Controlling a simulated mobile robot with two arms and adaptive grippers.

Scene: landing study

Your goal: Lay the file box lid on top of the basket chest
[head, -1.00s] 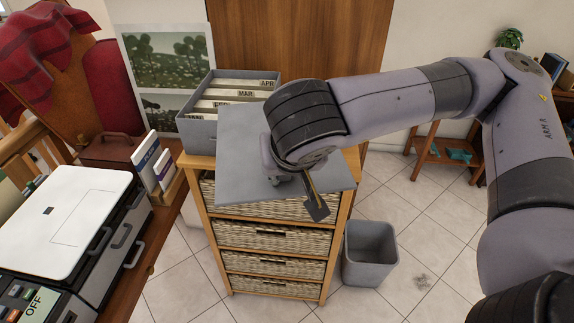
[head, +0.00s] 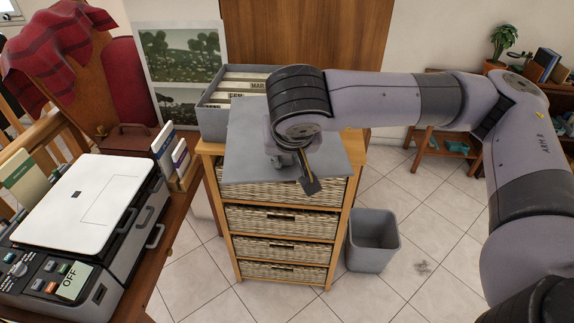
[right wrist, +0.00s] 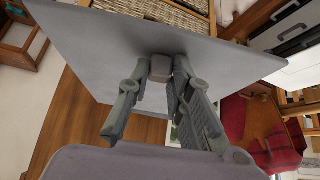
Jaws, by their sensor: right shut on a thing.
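The file box lid (head: 246,148) is a flat grey panel in the head view, over the front part of the basket chest (head: 354,149). The chest has a light wooden frame and several wicker drawers. The lid overhangs the chest's front edge; I cannot tell if it touches the top. My right gripper (head: 287,158) is above the lid and shut on its small knob. In the right wrist view the lid (right wrist: 95,45) fills much of the picture, with the fingers (right wrist: 160,75) around the knob. My left gripper is not in view.
The open grey file box (head: 212,122) with month folders stands at the back left of the chest top, close behind the lid. A printer (head: 95,205) is on the desk at left. A grey waste bin (head: 372,240) stands on the floor right of the chest.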

